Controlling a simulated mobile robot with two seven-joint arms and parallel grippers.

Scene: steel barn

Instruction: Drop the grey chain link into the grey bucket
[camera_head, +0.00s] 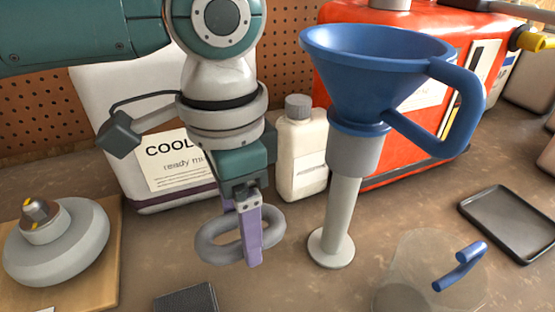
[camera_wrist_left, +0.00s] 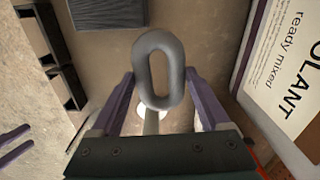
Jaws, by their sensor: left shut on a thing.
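The grey chain link (camera_head: 205,243) is an oval ring, held off the bench in the head view. My left gripper (camera_head: 250,240), with purple fingers, is shut on it. In the left wrist view the link (camera_wrist_left: 143,68) sits between the two fingertips (camera_wrist_left: 160,85), its outer end pointing away from the wrist. I see no grey bucket in either view. Two purple bars at the left edge of the left wrist view look like the fingers of my right gripper (camera_wrist_left: 17,143), apart and empty.
A blue funnel (camera_head: 375,70) on a grey stand (camera_head: 341,215) rises right of the gripper. Behind are a labelled coolant container (camera_head: 110,95), a white bottle (camera_head: 302,155) and a red case (camera_head: 390,180). A clear blue-handled vessel (camera_head: 410,275) and a black tray (camera_head: 510,225) are right.

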